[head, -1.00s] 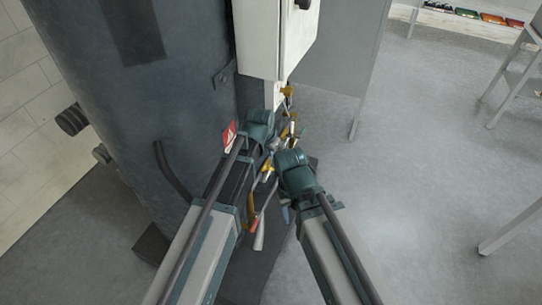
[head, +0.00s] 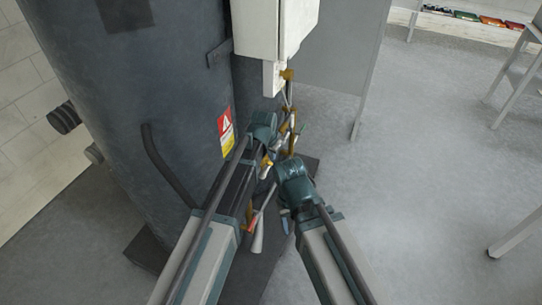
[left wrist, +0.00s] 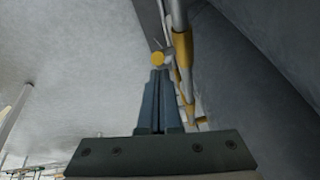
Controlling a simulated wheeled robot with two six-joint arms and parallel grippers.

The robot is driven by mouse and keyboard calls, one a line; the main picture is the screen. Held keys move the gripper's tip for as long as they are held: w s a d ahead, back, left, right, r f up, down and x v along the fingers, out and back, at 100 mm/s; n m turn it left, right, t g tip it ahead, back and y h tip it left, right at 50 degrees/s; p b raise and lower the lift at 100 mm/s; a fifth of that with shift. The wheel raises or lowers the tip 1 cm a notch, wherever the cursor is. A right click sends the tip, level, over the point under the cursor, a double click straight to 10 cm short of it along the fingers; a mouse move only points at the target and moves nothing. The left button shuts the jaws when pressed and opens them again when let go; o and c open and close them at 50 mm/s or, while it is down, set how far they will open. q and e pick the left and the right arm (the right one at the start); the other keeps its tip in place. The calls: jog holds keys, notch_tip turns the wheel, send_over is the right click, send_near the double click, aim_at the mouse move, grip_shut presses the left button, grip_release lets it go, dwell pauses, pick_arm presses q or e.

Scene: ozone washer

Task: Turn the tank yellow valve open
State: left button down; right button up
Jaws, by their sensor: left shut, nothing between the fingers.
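The tank (head: 130,75) is a big dark grey cylinder at the left of the head view. Beside it runs a pipe with several yellow fittings, the top one (head: 289,75) below a white box. I cannot tell which fitting is the valve. In the left wrist view a round yellow part (left wrist: 157,58) lies just beyond the tips of my left gripper (left wrist: 157,73), next to the pipe (left wrist: 182,50). The fingers are shut and empty; contact with the yellow part is unclear. In the head view my arms cover much of the lower pipework. My right gripper's fingers are not clear.
The white box (head: 270,28) hangs above the pipework. A red and yellow warning label (head: 226,132) is on the tank. A bent dark pipe (head: 165,168) stands out low on the tank. Open grey floor (head: 430,180) lies to the right, with a metal frame at the far right.

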dwell(0.3)
pick_arm(q)
jog(key=shift+s+f+t+b, duration=0.1)
jog(key=shift+s+t+b, duration=0.1)
jog(key=shift+t+b, duration=0.1)
jog(key=shift+s+a, duration=0.1)
jog(key=shift+a, duration=0.05)
